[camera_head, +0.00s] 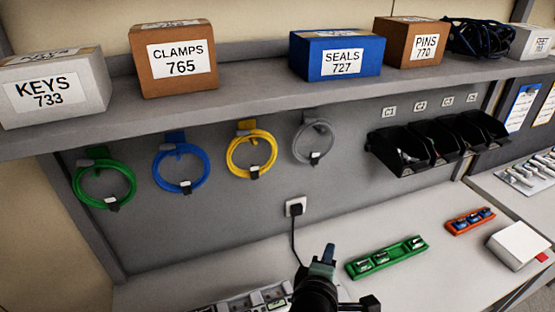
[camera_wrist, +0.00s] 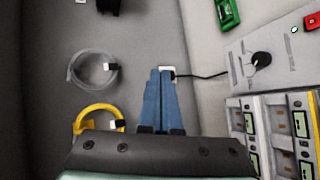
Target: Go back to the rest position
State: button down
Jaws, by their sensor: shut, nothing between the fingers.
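My gripper (camera_head: 324,258) is at the lower middle of the head view, over the white bench top and in front of the grey back panel. Its fingers point toward the panel. In the wrist view my gripper (camera_wrist: 160,82) shows two blue fingers lying together, shut, with nothing between them. The fingertips appear in line with the white wall socket (camera_wrist: 168,76); I cannot tell the distance between them. The socket (camera_head: 295,207) has a black plug and a cord running down to the bench.
Coiled cables hang on the panel: green (camera_head: 104,186), blue (camera_head: 180,168), yellow (camera_head: 251,154), grey (camera_head: 313,142). Black bins (camera_head: 405,150) are at right. A green tray (camera_head: 386,257) and orange tray (camera_head: 470,221) lie on the bench. Pump modules (camera_wrist: 285,130) are close at lower right. Boxes line the shelf (camera_head: 240,90).

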jog(key=a+r+m+t+y+b, duration=0.1)
jog(key=a+r+m+t+b, duration=0.2)
jog(key=r, duration=1)
jog(key=a+r+m+t, duration=0.3)
jog(key=r+m+t, duration=0.2)
jog(key=r, duration=0.8)
jog(key=s+a+r+m+t+y+b, duration=0.1)
jog(key=s+a+r+m+t, duration=0.1)
jog(key=s+r, duration=0.5)
jog(key=s+a+r+m+t+y+b, duration=0.1)
jog(key=s+a+r+m+t+y, duration=0.1)
jog(key=s+r+m+t, duration=0.2)
jog(key=s+r+t, duration=0.1)
jog(key=s+r, duration=0.2)
jog(key=r, duration=0.4)
jog(key=shift+a+r+m+y+b, duration=0.2)
jog(key=shift+r+m+y+b, duration=0.1)
jog(key=shift+b, duration=0.05)
